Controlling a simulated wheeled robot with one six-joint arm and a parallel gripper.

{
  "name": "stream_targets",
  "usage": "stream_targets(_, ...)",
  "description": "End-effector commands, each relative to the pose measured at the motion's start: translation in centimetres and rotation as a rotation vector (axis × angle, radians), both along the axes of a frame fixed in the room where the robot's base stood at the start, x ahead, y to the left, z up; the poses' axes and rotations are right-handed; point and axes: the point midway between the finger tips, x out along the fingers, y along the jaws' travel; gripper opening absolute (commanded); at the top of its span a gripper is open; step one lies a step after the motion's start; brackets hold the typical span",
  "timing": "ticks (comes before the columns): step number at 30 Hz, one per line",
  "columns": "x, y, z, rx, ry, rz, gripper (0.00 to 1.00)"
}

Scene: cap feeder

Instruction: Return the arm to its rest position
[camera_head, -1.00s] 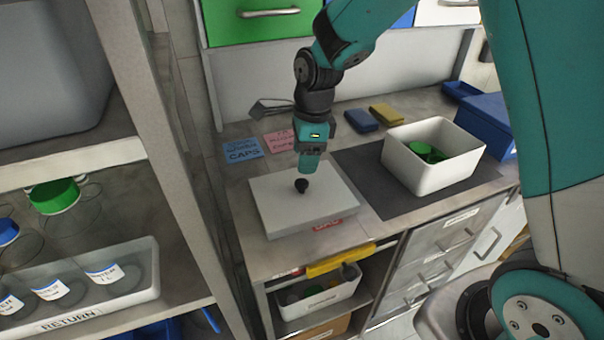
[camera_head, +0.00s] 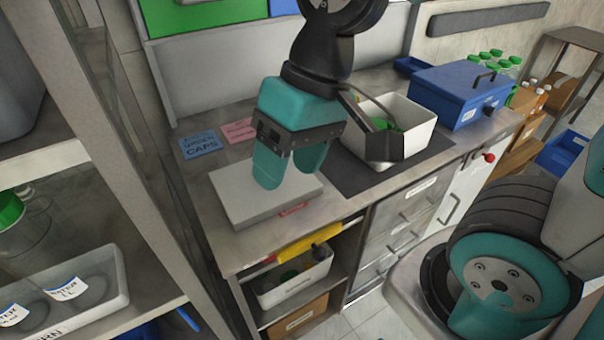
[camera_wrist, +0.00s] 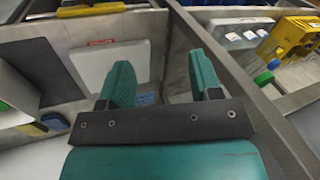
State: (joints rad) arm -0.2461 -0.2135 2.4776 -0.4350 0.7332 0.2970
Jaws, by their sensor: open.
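My gripper (camera_head: 290,180) is raised above the bench, close to the head camera. Its two teal fingers are apart with nothing between them, as the wrist view also shows (camera_wrist: 160,78). In the head view it covers part of the pale flat block (camera_head: 235,200) with a red label. My arm's dark wrist joint is at the top of the head view and is partly cut off.
A white bin (camera_head: 412,133) with green caps stands on a dark mat, partly behind my arm. A blue case (camera_head: 462,95) stands to its right. A shelf upright (camera_head: 110,150) and a white return tray (camera_head: 112,290) are on the left. Blue (camera_head: 200,144) and pink labels lie on the bench.

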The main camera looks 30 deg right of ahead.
Motion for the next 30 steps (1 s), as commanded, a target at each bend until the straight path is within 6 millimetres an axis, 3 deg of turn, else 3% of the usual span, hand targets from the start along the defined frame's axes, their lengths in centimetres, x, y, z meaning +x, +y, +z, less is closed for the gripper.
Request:
stream_targets(3,-2.5,0.3,0.1,0.021,-0.072,0.221,0.58)
stream_targets(7,-3.6,0.4,0.1,0.03,-0.106,0.326,0.58)
stream_targets(30,-3.6,0.4,0.1,0.03,-0.108,0.333,0.58)
